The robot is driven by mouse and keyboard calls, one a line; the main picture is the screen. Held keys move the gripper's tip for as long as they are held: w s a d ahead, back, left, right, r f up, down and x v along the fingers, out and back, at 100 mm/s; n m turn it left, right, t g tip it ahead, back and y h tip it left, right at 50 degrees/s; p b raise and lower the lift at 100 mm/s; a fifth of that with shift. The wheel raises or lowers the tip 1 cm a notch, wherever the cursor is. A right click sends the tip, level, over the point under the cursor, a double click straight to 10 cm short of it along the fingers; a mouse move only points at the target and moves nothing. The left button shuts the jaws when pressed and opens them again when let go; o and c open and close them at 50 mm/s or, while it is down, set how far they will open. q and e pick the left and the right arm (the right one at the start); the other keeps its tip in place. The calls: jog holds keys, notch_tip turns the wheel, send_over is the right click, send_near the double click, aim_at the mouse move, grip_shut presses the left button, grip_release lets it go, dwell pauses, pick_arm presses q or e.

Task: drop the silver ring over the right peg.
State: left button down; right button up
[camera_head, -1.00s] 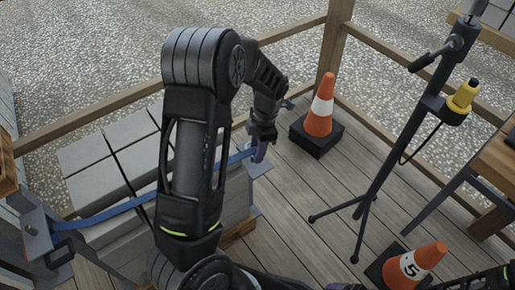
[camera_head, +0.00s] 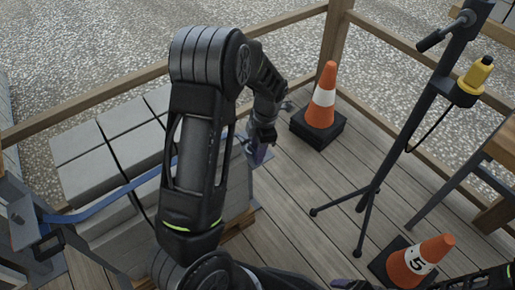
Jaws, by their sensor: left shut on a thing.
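My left gripper (camera_head: 259,151) hangs at the end of its arm, above the deck near the right side of the grey block stack. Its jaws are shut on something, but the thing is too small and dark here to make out. I cannot pick out the silver ring or the right peg in this view. A purplish tip at the bottom edge seems to be my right gripper (camera_head: 352,284). It is mostly cut off, so its jaws cannot be judged.
Grey blocks (camera_head: 85,176) with a blue strap (camera_head: 105,197) stand at left. A cone (camera_head: 320,98) on a dark base stands beyond the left gripper. A tripod (camera_head: 387,160) and a cone marked 5 (camera_head: 420,262) stand at right. Wooden rails (camera_head: 400,60) edge the plank deck.

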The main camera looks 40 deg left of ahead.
pick_arm(q)
jog(key=c, duration=0.9)
grip_release()
jog(key=shift+o, duration=0.2)
jog(key=shift+r, duration=0.1)
notch_tip(320, 180, up, 8)
jog(key=p, duration=0.2)
jog(key=shift+w+d+f+p, duration=0.25)
jog(key=shift+w+d+p, duration=0.05)
jog(key=shift+w+d, duration=0.15)
